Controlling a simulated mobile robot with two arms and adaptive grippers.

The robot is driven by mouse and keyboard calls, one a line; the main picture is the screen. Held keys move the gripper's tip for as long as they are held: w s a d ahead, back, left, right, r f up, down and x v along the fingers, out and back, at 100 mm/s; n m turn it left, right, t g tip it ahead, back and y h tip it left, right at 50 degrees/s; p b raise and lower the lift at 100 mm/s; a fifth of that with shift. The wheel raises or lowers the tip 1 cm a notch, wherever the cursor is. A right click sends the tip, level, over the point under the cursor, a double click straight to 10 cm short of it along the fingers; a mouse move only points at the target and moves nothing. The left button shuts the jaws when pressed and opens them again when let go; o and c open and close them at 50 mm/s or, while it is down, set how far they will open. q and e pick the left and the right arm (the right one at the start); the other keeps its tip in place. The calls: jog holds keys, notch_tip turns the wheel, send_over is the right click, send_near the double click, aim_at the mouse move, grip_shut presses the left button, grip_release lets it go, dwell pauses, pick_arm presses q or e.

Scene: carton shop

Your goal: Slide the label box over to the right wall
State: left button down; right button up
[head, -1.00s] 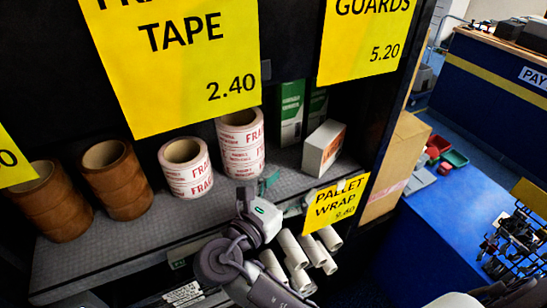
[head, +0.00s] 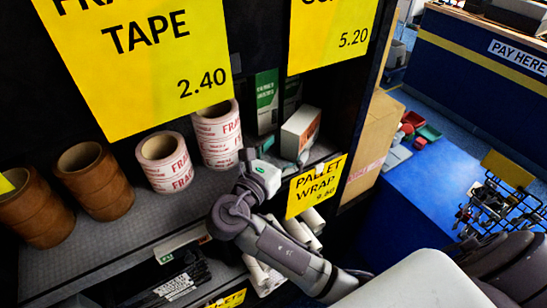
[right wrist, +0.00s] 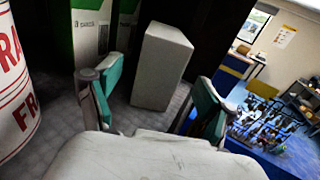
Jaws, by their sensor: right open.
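The label box (head: 301,132), a small white carton with an orange-red printed face, stands on the grey shelf near its right end. The shelf's dark right wall (head: 372,95) is to its right, with a gap between. My right gripper (head: 258,155) is at the shelf's front edge, in front and to the left of the box. In the right wrist view the open gripper (right wrist: 157,78) has teal finger pads apart, and the plain pale side of the box (right wrist: 160,68) shows ahead between them; contact cannot be told. My left gripper is not in view.
Green-and-white cartons (head: 267,100) stand behind the box, to its left. Red-and-white tape rolls (head: 217,133) and brown tape rolls (head: 92,180) fill the shelf's left. A yellow price tag (head: 316,187) hangs on the front edge below the box.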

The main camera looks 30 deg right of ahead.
jog(key=p+x, duration=0.1)
jog(key=x, duration=0.4)
jog(key=shift+w+d, duration=0.15)
jog(key=shift+d, duration=0.15)
jog(key=shift+w+d, duration=0.25)
jog(key=shift+d, duration=0.15)
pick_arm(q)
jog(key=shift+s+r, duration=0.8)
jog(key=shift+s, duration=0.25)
pick_arm(e)
jog(key=shift+d, duration=0.1)
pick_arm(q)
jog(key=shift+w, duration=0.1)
pick_arm(e)
jog(key=shift+c, duration=0.3)
